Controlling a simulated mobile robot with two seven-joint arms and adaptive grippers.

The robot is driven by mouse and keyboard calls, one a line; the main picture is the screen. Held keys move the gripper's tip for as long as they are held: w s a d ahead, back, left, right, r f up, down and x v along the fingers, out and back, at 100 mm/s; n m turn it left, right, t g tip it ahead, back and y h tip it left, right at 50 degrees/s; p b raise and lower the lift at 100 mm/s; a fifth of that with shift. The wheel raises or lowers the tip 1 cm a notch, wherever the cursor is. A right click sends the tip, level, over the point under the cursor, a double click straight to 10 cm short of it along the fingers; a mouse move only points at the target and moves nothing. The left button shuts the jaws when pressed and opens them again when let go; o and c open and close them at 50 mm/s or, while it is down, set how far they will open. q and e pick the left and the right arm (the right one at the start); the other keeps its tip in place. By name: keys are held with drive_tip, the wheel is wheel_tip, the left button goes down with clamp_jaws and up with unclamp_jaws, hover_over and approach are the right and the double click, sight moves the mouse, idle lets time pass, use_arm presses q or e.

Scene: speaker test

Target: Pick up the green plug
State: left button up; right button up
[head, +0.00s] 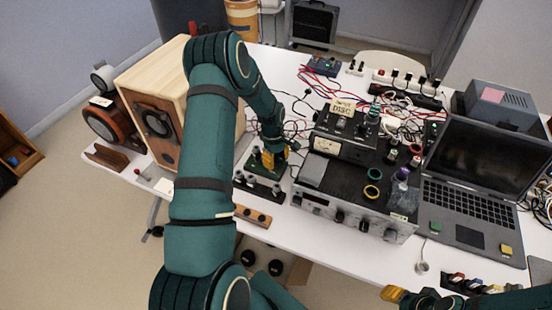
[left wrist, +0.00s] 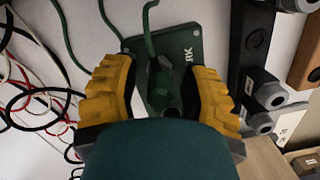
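A green plug (left wrist: 157,72) on a green cable shows in the left wrist view, over a dark green plate (left wrist: 190,50) with white lettering. Whether it is seated in the plate cannot be told. My left gripper (left wrist: 160,85) has its yellow fingers spread on either side of the plug, with visible gaps. In the head view my left gripper (head: 268,160) is low over the green device (head: 262,186), left of the black amplifier, and hides the plug. My right gripper (head: 394,293) shows only in part at the bottom edge; its opening cannot be judged.
The black amplifier (head: 345,185) stands right of my left gripper, with a laptop (head: 470,235) beyond it. A wooden speaker (head: 160,125) is at the left. Red, black and white cables (head: 290,110) lie behind. A wooden strip (head: 252,216) lies near the table's front edge.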

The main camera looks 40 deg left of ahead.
sight(277, 155)
use_arm(q)
clamp_jaws()
wheel_tip(277, 155, up, 10)
drive_tip(key=shift+r+p, duration=0.1)
drive_tip(key=shift+p, duration=0.45)
wheel_tip(277, 155, up, 4)
drive_tip(key=p, duration=0.2)
drive_tip(key=shift+p, duration=0.4)
drive_tip(key=shift+a, duration=0.1)
